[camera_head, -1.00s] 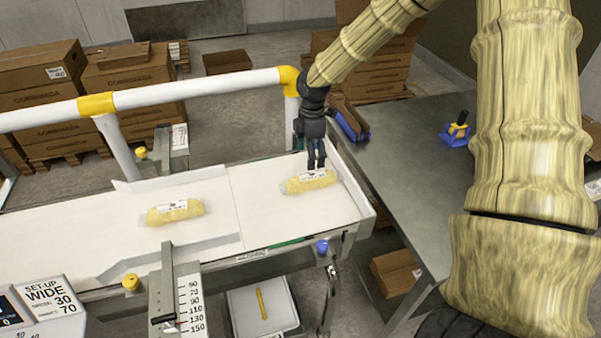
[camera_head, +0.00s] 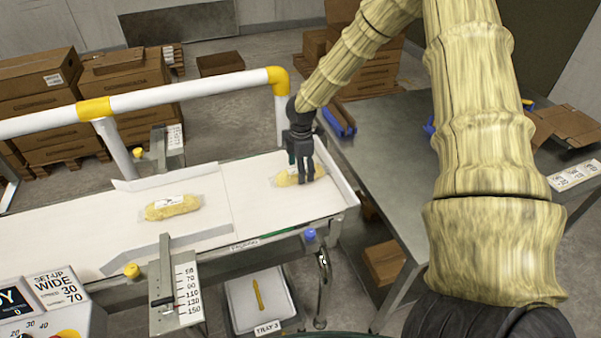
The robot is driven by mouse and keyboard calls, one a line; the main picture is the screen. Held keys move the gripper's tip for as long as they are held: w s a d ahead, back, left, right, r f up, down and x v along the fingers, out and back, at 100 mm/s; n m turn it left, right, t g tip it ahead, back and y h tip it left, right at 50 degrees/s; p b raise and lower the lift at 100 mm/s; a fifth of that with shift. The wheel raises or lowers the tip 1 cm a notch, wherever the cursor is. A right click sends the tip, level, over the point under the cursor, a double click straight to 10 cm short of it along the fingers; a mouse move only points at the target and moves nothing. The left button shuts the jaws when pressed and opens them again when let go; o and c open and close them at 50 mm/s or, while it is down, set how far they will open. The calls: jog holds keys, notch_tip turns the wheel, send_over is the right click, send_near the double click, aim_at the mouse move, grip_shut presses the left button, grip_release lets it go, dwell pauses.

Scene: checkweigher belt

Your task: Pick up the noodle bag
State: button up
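A clear bag of yellow noodles (camera_head: 285,177) with a white label lies at the right end of the white belt (camera_head: 255,213). My gripper (camera_head: 302,176) is dark and points down over this bag. Its fingers cover part of the bag, and I cannot tell whether they touch it, or whether they are open or shut. A second noodle bag (camera_head: 173,208) lies farther left on the belt, apart from the gripper.
A white and yellow rail (camera_head: 190,91) runs behind the belt. A steel table (camera_head: 385,150) stands to the right. A white tray (camera_head: 236,307) holding a yellow stick sits below the belt. A scale plate (camera_head: 188,290) and a control panel (camera_head: 40,305) are in front. Cartons stand behind.

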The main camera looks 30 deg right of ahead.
jog(key=shift+s+f, duration=0.1)
jog(key=shift+f, duration=0.25)
jog(key=shift+w+f+p, duration=0.15)
jog(key=shift+w+f, duration=0.15)
jog(key=shift+f, duration=0.35)
jog(key=shift+w+f+p, duration=0.15)
jog(key=shift+w+f, duration=0.15)
jog(key=shift+f, duration=0.3)
jog(key=shift+s+r, duration=0.25)
jog(key=shift+s, duration=0.05)
jog(key=shift+w+f, duration=0.15)
jog(key=c, duration=1.3)
